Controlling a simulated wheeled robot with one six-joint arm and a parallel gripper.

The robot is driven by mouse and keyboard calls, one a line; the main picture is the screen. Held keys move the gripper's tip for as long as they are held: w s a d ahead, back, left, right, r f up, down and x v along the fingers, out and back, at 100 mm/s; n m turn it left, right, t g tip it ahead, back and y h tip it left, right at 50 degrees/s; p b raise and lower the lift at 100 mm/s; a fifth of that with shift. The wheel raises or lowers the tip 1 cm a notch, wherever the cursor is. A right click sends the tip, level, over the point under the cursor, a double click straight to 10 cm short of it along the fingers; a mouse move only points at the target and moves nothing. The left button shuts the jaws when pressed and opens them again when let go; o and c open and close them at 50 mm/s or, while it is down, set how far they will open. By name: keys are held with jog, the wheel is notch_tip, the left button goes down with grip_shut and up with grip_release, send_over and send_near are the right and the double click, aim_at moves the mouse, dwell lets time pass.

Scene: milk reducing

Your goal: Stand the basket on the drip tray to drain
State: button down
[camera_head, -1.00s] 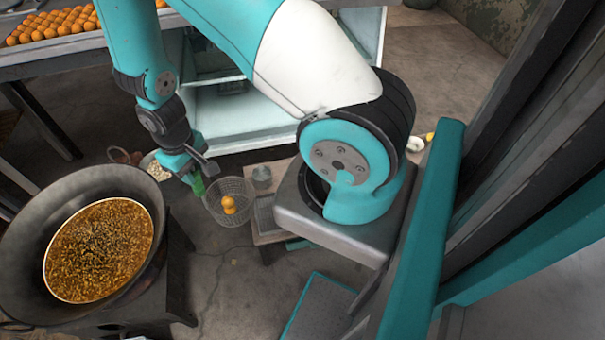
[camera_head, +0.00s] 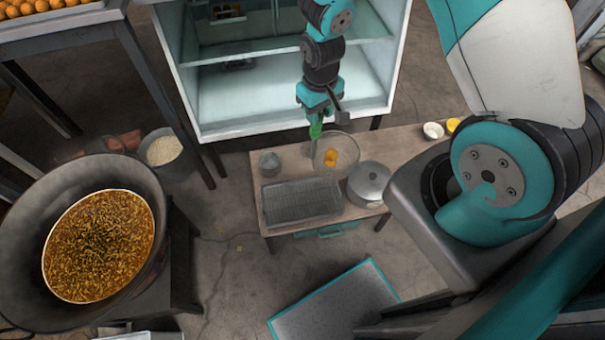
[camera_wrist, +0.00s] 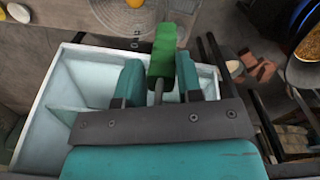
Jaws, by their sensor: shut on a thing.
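In the wrist view the green handle (camera_wrist: 163,50) stands between my two teal fingers, and part of the basket (camera_wrist: 108,14) shows at the top edge. The drip tray (camera_head: 300,201) is a dark rectangular rack on the bench, in front and left of the basket. The basket is not over it. I cannot tell the basket's exact height.
Two small bowls sit at the bench's right end. A wide wok (camera_head: 30,225) of bubbling oil stands at left. A white glass-shelved cabinet (camera_head: 290,95) is behind.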

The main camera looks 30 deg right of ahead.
jog(key=a+f+n+b, duration=0.2)
jog(key=f+n+b, duration=0.4)
jog(key=f+b, duration=0.5)
jog(key=w+a+f+n+b, duration=0.1)
jog(key=a+f+n+b, duration=0.2)
jog(key=f+n+b, duration=0.4)
jog(key=w+a+f+n+t+b, duration=0.1)
jog(key=f+n+b, duration=0.5)
jog(key=f+b, duration=1)
jog(key=a+b, duration=0.1)
jog(key=b, duration=0.4)
jog(key=shift+w+a+f+n, duration=0.2)
jog(key=shift+a+f+n, duration=0.1)
jog(key=shift+f, duration=0.1)
jog(key=shift+d+f, duration=0.1)
jog(key=shift+f, duration=0.2)
jog(key=c, duration=0.7)
grip_release()
notch_tip(320, 180, up, 17)
jog(key=s+p, duration=0.1)
jog(key=p, duration=0.3)
jog(key=shift+s+r, duration=0.2)
jog(key=shift+s, duration=0.15)
jog(key=shift+d, duration=0.1)
